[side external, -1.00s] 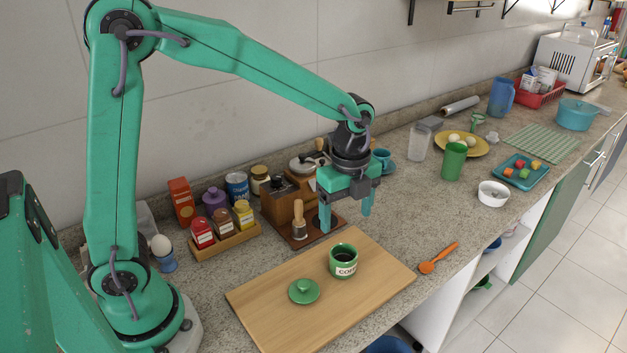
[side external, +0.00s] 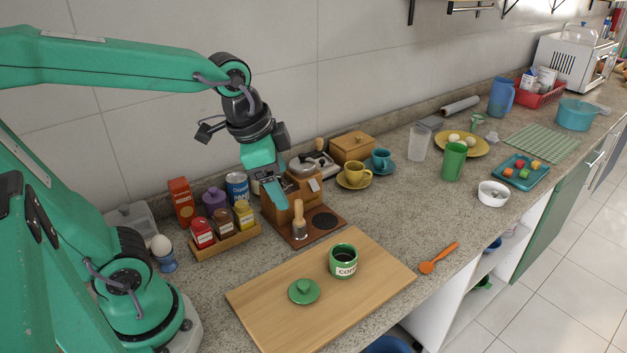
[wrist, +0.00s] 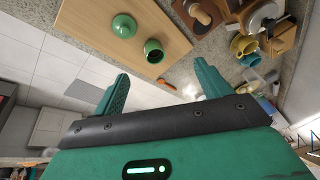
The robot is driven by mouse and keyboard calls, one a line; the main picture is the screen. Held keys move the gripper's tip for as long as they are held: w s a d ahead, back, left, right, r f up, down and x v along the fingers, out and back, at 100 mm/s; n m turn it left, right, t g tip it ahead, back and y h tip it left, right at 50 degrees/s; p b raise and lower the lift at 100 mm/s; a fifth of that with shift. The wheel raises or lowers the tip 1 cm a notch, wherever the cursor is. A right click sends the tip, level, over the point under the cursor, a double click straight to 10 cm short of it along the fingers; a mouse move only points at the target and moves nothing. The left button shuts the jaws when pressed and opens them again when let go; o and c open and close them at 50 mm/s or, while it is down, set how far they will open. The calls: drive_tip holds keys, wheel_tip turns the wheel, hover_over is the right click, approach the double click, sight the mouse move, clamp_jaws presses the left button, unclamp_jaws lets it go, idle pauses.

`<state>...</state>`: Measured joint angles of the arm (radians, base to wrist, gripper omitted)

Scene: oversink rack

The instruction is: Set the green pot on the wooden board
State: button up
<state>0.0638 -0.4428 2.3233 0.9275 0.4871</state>
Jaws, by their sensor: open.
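The green pot (side external: 343,262) stands upright on the wooden board (side external: 262,308), near its right rear part. Its mouth is open with dark contents, and a white label with lettering faces the camera. A round green lid (side external: 304,291) with a knob lies on the board to the left of the pot. My gripper (side external: 275,195) is open and empty, behind the board and above the wooden coffee stand, well apart from the pot. In the wrist view the pot (wrist: 153,52) and the lid (wrist: 124,26) show beyond my spread fingers.
A wooden stand (side external: 285,206) with a tamper is under my gripper. A jar rack (side external: 226,241) is to its left. A yellow cup (side external: 357,172), a green tumbler (side external: 454,162) and a white bowl (side external: 493,194) stand to the right. An orange spoon (side external: 438,258) lies right of the board.

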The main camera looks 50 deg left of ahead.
drive_tip(key=shift+s+a+r+n+t, duration=0.1)
drive_tip(key=shift+s+a+n+t, duration=0.2)
drive_tip(key=shift+s+n, duration=0.7)
drive_tip(key=shift+s+a+r+n+t, duration=0.1)
drive_tip(key=shift+s+a+n+t, duration=0.2)
drive_tip(key=shift+s+n, duration=0.7)
drive_tip(key=shift+s+a+r+n+t, duration=0.1)
drive_tip(key=shift+s+a+n+t, duration=0.2)
drive_tip(key=shift+s+n, duration=0.7)
